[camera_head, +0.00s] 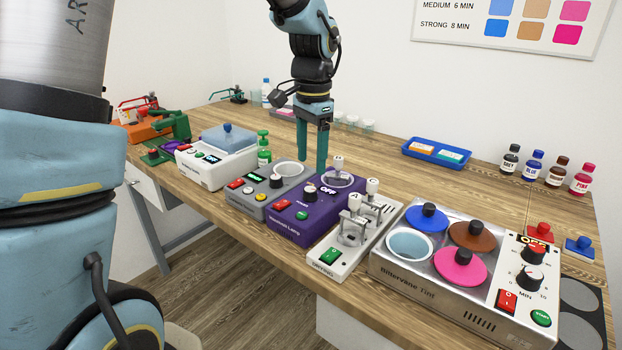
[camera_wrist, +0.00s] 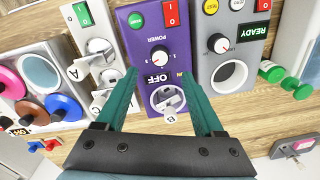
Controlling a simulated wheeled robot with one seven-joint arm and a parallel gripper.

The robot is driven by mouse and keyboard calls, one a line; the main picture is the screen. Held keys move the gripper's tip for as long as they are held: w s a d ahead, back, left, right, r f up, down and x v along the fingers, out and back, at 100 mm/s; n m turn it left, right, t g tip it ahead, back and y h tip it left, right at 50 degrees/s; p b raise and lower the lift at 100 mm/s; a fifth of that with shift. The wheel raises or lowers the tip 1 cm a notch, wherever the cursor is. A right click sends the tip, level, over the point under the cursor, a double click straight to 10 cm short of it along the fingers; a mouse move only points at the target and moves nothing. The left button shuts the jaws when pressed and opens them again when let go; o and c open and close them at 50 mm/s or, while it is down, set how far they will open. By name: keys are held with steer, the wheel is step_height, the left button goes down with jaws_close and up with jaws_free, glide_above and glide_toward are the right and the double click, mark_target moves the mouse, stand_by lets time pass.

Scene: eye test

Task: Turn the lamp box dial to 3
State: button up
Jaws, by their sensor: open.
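The lamp box (camera_head: 325,222) is purple, with a red switch (camera_head: 283,204), a green button (camera_head: 301,215) and a display (camera_head: 328,190) reading OFF. Its dial (camera_head: 310,193) is a small knob on the top face. In the wrist view the dial (camera_wrist: 218,43) of the grey box is separate from the lamp box dial (camera_wrist: 160,59), whose scale is too small to read. A metal holder marked B (camera_wrist: 170,108) sits in the lamp box's round opening. My gripper (camera_head: 312,163) is open and empty above the lamp box's far part, apart from the dial.
A grey box (camera_head: 262,204) stands close left of the lamp box, showing READY in the wrist view. A drying stand (camera_head: 331,262) with metal holders is close right. A larger box (camera_head: 400,274) with coloured lids stands further right. Bare wooden table (camera_head: 385,178) lies behind.

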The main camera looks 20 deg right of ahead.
step_height(320, 180, up, 4)
steer(key=shift+s+f, duration=0.1)
steer(key=shift+f, duration=0.1)
stand_by(0.3)
steer(key=s+a+f+n, duration=0.1)
steer(key=a+f+n, duration=0.2)
steer(key=a, duration=0.7)
steer(key=s+a+f+n, duration=0.1)
steer(key=a+f+n, duration=0.2)
steer(key=a+n, duration=0.3)
steer(key=s+a+f+n+t, duration=0.1)
steer(key=a+f+n, duration=0.2)
steer(key=a, duration=1.1)
steer(key=shift+s+a+f+n, duration=0.2)
steer(key=shift+s+n, duration=0.1)
steer(key=shift+n, duration=0.9)
